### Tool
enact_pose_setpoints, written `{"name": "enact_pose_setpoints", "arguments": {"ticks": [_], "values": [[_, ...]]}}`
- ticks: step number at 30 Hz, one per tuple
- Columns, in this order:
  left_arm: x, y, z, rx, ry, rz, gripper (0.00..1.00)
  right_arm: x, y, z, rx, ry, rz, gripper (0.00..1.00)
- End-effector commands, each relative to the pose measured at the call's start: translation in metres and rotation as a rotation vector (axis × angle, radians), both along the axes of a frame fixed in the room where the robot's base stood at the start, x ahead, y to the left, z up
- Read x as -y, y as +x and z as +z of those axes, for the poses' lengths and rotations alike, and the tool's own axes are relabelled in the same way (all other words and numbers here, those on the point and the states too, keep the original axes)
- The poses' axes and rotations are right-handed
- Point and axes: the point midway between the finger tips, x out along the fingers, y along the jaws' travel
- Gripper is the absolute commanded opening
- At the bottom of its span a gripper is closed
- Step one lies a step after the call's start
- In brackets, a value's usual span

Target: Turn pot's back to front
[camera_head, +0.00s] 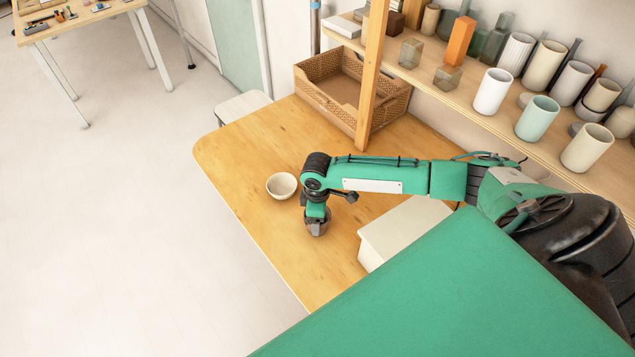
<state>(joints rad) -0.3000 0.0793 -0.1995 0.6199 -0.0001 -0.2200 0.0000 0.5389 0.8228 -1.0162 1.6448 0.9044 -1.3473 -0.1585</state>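One arm of mine comes in from the right, and its gripper (317,218) points down at the wooden table. A small brown round thing, perhaps the pot (318,230), shows at the fingertips, mostly hidden by the gripper. I cannot tell whether the fingers are closed on it or just around it, nor which side of it faces front. A small cream bowl (281,187) stands on the table just left of the gripper, apart from it. My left gripper is out of view.
The wooden table (235,160) is clear at its left end. A white box (385,240) stands right of the gripper. A woven basket (310,88) sits behind, by a wooden post (372,75). A shelf (455,105) above holds several cups and vases.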

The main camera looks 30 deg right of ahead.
Motion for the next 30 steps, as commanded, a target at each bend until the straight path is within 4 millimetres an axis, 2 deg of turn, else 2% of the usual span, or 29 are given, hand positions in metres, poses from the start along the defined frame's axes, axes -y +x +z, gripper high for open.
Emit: {"name": "enact_pose_setpoints", "arguments": {"ticks": [22, 23, 24, 26, 30], "values": [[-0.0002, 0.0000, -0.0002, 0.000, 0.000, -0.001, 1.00, -0.0002, 0.0001, -0.0046, 0.001, 0.001, 0.001, 0.42], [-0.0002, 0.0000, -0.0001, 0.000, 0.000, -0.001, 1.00, -0.0002, 0.0001, -0.0043, 0.001, 0.001, 0.001, 0.78], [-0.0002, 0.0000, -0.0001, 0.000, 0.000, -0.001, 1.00, -0.0002, 0.0001, -0.0042, 0.001, 0.001, 0.001, 0.85], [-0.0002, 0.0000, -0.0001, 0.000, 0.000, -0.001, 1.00, -0.0002, 0.0001, -0.0042, 0.001, 0.001, 0.002, 0.97], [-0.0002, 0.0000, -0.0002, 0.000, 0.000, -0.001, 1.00, -0.0001, 0.0000, -0.0043, 0.000, 0.000, 0.001, 0.97]]}}
